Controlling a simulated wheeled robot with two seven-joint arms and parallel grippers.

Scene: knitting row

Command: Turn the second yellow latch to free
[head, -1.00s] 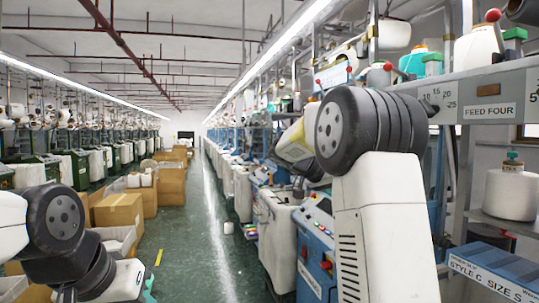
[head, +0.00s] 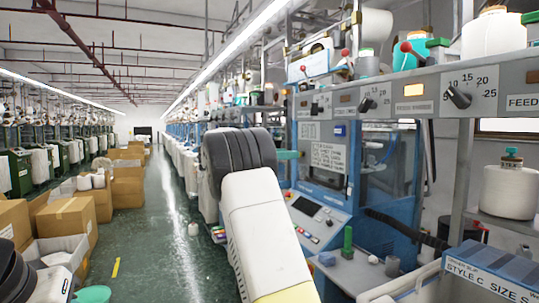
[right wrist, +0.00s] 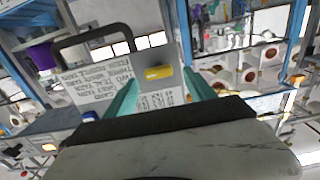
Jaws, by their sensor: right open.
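In the right wrist view a yellow latch (right wrist: 158,72) sits on a light grey panel (right wrist: 92,78) with black hand-lettered text. It shows between the two teal fingertips of my right gripper (right wrist: 161,92), which is open. I cannot tell if the fingers touch it. In the head view the right gripper (head: 288,154) shows as a teal tip just left of the blue machine's lettered card (head: 328,157); the yellow latch cannot be made out there.
The blue machine (head: 375,190) has a sloped control panel (head: 318,215) below the card. A grey rail (head: 405,97) with knobs and yarn cones runs above. A green upright piece (head: 348,240) stands on the ledge.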

